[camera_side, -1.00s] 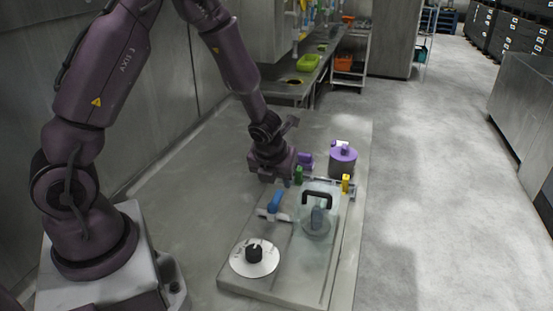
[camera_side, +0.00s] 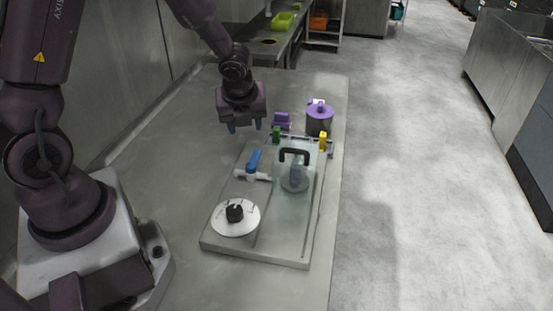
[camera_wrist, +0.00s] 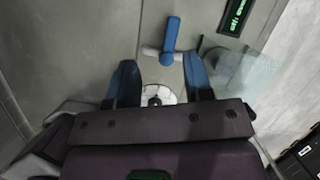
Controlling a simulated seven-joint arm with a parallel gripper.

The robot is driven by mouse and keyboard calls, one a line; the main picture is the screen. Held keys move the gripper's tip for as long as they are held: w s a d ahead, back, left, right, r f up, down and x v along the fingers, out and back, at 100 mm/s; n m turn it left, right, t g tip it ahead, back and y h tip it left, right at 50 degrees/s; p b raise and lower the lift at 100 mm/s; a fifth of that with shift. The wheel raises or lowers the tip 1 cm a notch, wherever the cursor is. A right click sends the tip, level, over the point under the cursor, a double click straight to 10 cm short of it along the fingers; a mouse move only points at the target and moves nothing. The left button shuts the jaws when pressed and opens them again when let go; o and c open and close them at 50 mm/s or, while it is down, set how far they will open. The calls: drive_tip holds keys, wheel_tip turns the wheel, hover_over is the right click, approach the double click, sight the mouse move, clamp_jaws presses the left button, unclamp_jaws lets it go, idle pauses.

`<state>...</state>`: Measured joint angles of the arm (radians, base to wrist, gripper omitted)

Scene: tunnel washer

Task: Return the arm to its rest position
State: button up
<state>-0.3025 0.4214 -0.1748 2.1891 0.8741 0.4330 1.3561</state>
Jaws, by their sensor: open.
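My gripper (camera_side: 245,126) hangs above the table at the back left of the washer panel (camera_side: 222,245), pointing down, with nothing between its fingers. In the wrist view its two blue fingers (camera_wrist: 164,84) stand apart. The panel carries a blue-handled valve (camera_side: 254,161), a white dial with a black knob (camera_side: 235,213), and a clear cover with a black handle (camera_side: 295,154). The valve's blue handle (camera_wrist: 171,37) also shows in the wrist view, beyond the fingertips. The gripper is apart from all of these.
A purple-lidded pot (camera_side: 319,120) and a small purple block (camera_side: 282,120) stand behind the panel. A green peg (camera_side: 276,134) and a yellow peg (camera_side: 323,141) are at its back edge. The wall is on the left. The table (camera_side: 180,190) is bare left of the panel.

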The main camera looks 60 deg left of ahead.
drive_tip(key=s+d+r+n+t+h, duration=0.1)
drive_tip(key=s+d+r+n, duration=0.3)
drive_tip(key=s+r+n, duration=0.4)
drive_tip(key=s+d+r+n+t+h, duration=0.2)
drive_tip(key=s+d+r+n, duration=0.3)
drive_tip(key=r+n, duration=0.7)
drive_tip(key=s+n, duration=0.2)
drive_tip(key=shift+s+d+n, duration=0.3)
drive_tip(key=shift+s+n, duration=0.05)
drive_tip(key=shift+n, duration=0.05)
